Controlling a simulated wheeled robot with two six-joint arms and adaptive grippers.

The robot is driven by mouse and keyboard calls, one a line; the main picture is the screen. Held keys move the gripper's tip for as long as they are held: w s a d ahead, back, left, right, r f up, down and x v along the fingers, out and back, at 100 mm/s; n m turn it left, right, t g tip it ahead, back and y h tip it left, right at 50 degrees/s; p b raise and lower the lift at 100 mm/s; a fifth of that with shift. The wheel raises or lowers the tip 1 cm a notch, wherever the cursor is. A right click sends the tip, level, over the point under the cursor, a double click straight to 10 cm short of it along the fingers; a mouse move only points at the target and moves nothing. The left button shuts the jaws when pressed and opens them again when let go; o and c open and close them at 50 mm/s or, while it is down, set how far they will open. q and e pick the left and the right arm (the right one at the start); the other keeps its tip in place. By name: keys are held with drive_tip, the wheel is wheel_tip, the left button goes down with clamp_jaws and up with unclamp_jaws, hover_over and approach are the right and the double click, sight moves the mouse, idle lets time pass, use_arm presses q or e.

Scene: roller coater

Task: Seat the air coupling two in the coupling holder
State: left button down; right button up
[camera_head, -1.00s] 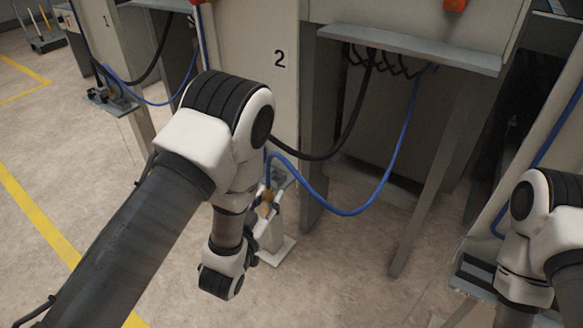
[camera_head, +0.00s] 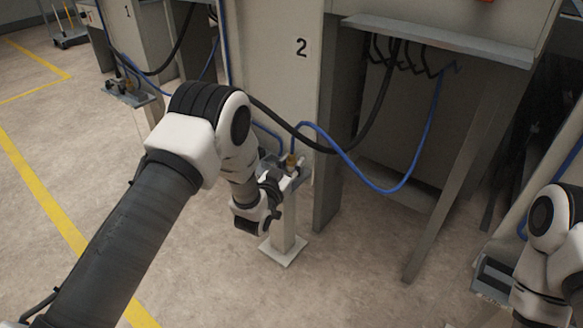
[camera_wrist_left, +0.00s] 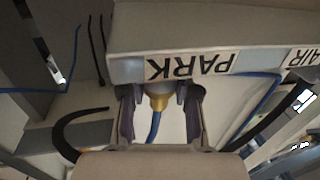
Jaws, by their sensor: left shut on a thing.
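My left gripper (camera_head: 284,180) is at the top of the grey stand below the number 2 panel. In the left wrist view, its two fingers (camera_wrist_left: 158,108) are on either side of the brass-coloured air coupling (camera_wrist_left: 158,101), which has a blue hose behind it. The coupling shows as a small brass spot (camera_head: 291,161) in the head view. The coupling holder (camera_head: 304,172) is the grey bracket on the stand's post (camera_head: 284,228). A plate edge marked PARK (camera_wrist_left: 192,66) is just beyond the fingers. I cannot tell whether the coupling is seated. My right gripper is out of view.
The blue hose (camera_head: 385,188) loops from the coupling up to the machine's underside. A black hose (camera_head: 368,120) hangs beside it. A grey machine leg (camera_head: 440,205) stands to the right. Station 1's holder (camera_head: 128,92) is at the back left. Open floor lies in front.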

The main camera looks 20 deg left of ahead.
use_arm(q)
drive_tip(key=shift+r, duration=0.1)
drive_tip(key=c, duration=0.8)
unclamp_jaws()
drive_tip(key=shift+c, duration=0.2)
